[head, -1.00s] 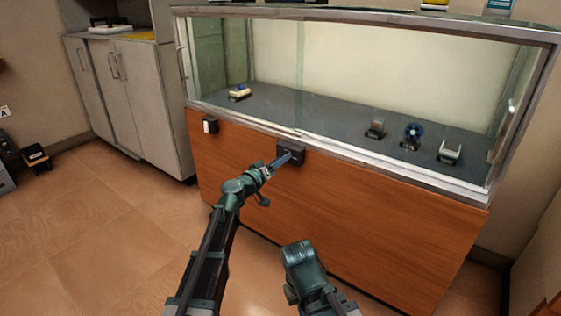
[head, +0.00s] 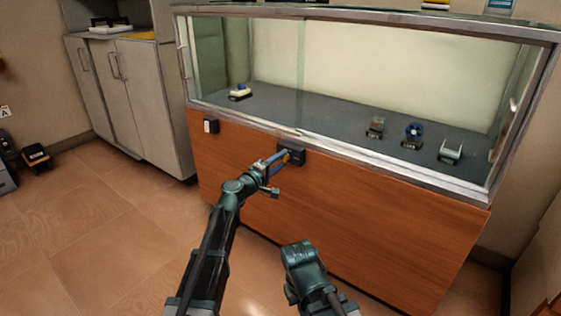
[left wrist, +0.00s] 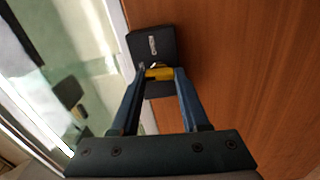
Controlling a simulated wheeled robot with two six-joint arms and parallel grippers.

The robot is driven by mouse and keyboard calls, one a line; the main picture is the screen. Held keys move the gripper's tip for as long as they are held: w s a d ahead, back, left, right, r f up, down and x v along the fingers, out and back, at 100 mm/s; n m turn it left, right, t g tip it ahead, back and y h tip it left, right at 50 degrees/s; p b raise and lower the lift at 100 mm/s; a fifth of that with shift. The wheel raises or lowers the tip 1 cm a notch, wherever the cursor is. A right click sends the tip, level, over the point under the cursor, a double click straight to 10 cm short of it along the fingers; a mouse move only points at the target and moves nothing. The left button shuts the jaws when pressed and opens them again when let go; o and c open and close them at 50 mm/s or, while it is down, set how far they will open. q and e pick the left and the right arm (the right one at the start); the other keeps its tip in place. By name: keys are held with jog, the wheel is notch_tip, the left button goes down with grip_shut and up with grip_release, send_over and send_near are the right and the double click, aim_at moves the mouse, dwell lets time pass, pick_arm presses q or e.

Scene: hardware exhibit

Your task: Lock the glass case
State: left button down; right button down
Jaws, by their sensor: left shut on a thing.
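The glass case (head: 392,170) has a metal frame and a wooden lower front. A small black lock box (head: 291,155) sits on the wood just below the glass; it also shows in the left wrist view (left wrist: 152,46). My left gripper (head: 283,158) is at this box, its blue fingers shut on a small yellow piece (left wrist: 158,73), probably a key head. The yellow piece is right against the box face; whether it is inserted is hidden. My right arm shows at the bottom centre, but its fingers are not visible.
A small black box with a white front (head: 210,126) is mounted on the wood to the left. A grey cabinet (head: 140,100) stands at left. The floor in front is clear.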

pick_arm(q)
jog(key=shift+a+n, duration=0.1)
jog(key=shift+n, duration=0.6)
jog(key=shift+c, duration=2)
grip_release()
jog(key=v, duration=1.3)
jog(key=shift+s+a, duration=0.25)
jog(key=shift+s, duration=0.1)
